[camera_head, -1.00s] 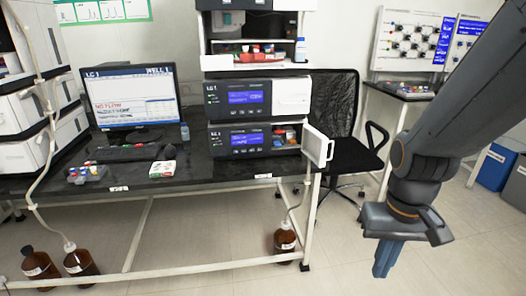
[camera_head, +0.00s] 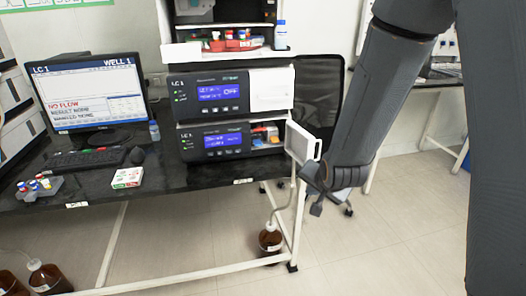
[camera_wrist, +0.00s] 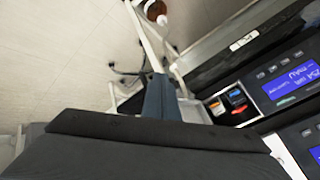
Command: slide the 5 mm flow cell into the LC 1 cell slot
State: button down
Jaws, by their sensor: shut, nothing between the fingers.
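The LC stack stands on the dark bench, with two blue-screened modules. The lower module (camera_head: 213,144) has its white door (camera_head: 302,142) swung open at the right. Its open compartment (camera_head: 264,135) holds small blue and orange-red pieces. I cannot tell which is the 5 mm flow cell, or make out the cell slot. My gripper (camera_wrist: 162,82) is shut and empty, left of the compartment in the wrist view.
The open door stands close to my wrist. A red tray (camera_head: 230,45) with vials and a bottle (camera_head: 281,36) sit above. A monitor (camera_head: 90,95), keyboard (camera_head: 88,160), white-green box (camera_head: 127,178) and vial rack (camera_head: 38,187) stand left.

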jog(key=w+a+f+m+t+y, duration=0.1)
jog(key=w+a+m+t+y, duration=0.1)
jog(key=w+a+m+t, duration=0.35)
jog(key=m+t+y+p, duration=0.2)
jog(key=m+t, duration=0.1)
jog(key=t, duration=0.1)
send_near(255, 137)
jog(key=shift+w+d+f+n, duration=0.25)
jog(key=shift+w+d+f, duration=0.1)
jog(key=shift+d+f, duration=0.35)
jog(key=shift+x, duration=0.9)
jog(key=shift+f, duration=0.1)
jog(key=shift+w, duration=0.1)
jog(key=shift+w+a+f+b, duration=0.1)
jog(key=shift+w+a+b, duration=0.15)
jog(key=shift+w+b, duration=0.35)
jog(key=shift+w+r, duration=0.2)
jog(key=shift+r, duration=0.15)
